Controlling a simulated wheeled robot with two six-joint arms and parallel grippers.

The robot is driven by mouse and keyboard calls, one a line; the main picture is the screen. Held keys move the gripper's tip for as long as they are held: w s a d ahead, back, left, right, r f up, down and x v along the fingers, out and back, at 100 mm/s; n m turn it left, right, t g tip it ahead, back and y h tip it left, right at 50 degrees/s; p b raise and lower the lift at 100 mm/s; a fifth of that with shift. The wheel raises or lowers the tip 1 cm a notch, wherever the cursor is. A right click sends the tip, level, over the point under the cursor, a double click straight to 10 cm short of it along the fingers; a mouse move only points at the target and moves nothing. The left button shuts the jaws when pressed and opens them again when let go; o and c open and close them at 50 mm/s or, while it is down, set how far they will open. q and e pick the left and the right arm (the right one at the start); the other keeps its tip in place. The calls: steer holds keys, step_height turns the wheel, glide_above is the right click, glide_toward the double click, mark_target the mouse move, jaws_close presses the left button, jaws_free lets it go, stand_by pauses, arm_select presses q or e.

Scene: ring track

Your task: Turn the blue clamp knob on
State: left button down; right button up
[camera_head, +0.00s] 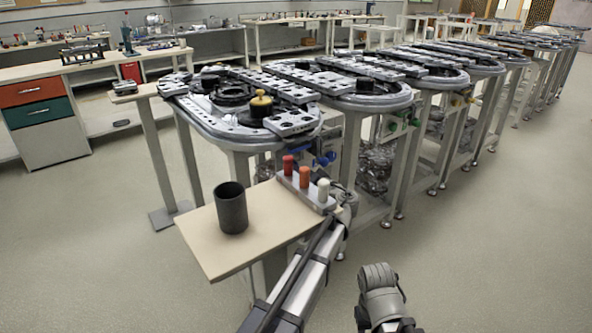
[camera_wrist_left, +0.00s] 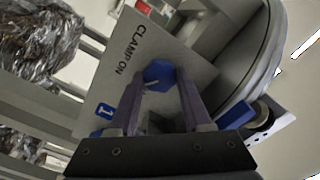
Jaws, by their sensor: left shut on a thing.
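The blue clamp knob (camera_wrist_left: 158,73) sits on a grey plate (camera_wrist_left: 188,62) lettered "CLAMP ON" in the left wrist view. My left gripper (camera_wrist_left: 160,86) is shut on the knob, with one finger on each side of it. A blue label with a "1" (camera_wrist_left: 103,110) is at the plate's lower left. In the head view my left arm reaches up from the bottom middle toward the nearest ring track (camera_head: 240,135); its fingers are hard to make out there. Blue parts (camera_head: 325,159) show under that track's near end. My right gripper's fingers are not in view.
A small side table (camera_head: 215,262) near the left arm holds a dark cup (camera_head: 231,208) and a rack with red, orange and white pegs (camera_head: 304,178). More ring tracks stretch to the right. Crumpled silvery material (camera_wrist_left: 40,40) hangs left of the plate. Floor at right is clear.

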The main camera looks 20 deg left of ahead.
arm_select(q)
steer(key=shift+m, duration=5.1)
steer(key=shift+c, duration=1.7)
jaws_free()
steer(key=shift+f, duration=0.1)
steer(key=shift+d, duration=0.1)
steer(key=v, duration=0.7)
steer(key=shift+s+d, duration=0.2)
steer(key=shift+s, duration=0.05)
